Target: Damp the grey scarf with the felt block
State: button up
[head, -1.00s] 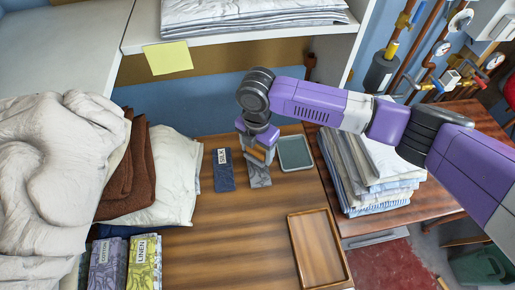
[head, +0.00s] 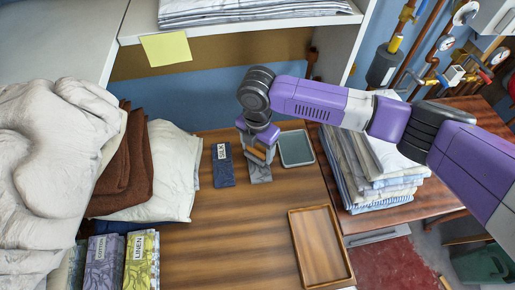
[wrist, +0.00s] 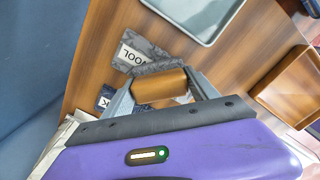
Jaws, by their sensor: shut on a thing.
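The grey scarf (head: 261,173) is a folded, patterned cloth lying on the wooden table. In the wrist view the grey scarf (wrist: 146,56) has a white tag reading WOOL. My gripper (head: 259,153) points down over the scarf, its jaws shut on the orange-brown felt block (wrist: 160,87). The block also shows in the head view (head: 262,150). In the wrist view my gripper (wrist: 163,88) has a finger at each end of the block. The block overlaps the scarf's near part in view; I cannot tell whether they touch.
A grey-green shallow tray (head: 283,150) is just right of my gripper. A dark blue SILK cloth (head: 223,168) lies to the left. COTTON (head: 103,263) and LINEN (head: 141,263) cloths are at front left. An empty wooden tray (head: 294,240) lies front right. Folded linen (head: 375,180) is stacked at right.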

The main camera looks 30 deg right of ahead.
jog(key=shift+f, duration=0.6)
dwell(1.5)
jog(key=shift+r, duration=0.15)
notch_tip(320, 180, up, 7)
jog(key=p, duration=0.5)
jog(key=shift+p, duration=0.35)
dwell(0.3)
